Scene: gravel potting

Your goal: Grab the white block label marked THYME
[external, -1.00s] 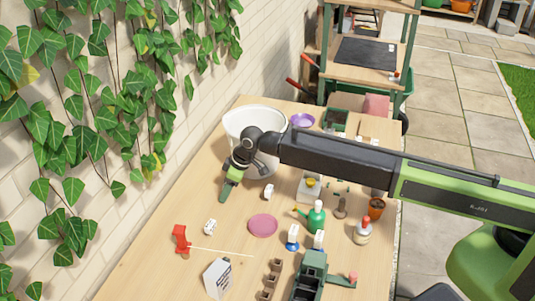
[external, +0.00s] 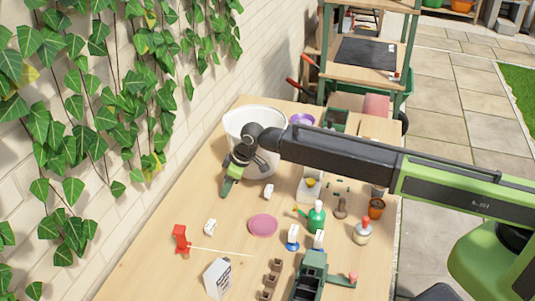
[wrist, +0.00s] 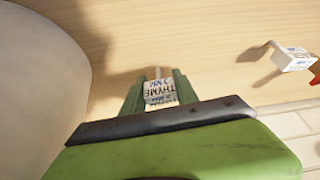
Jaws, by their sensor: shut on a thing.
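The white block label marked THYME (wrist: 160,93) shows in the wrist view, its printed face toward the camera and its text upside down. My gripper (wrist: 155,88) is shut on it, with one green finger on each side. In the external view my gripper (external: 228,186) points down beside the white bucket (external: 240,125), and the label there is hidden or too small to tell. Whether the label touches the table is unclear.
Another white block (external: 210,227) lies toward the front, near a red-handled thing (external: 180,239). It also shows in the wrist view (wrist: 293,60). A further white block (external: 269,191) and a pink saucer (external: 263,225) lie to the right. The brick wall is close on the left.

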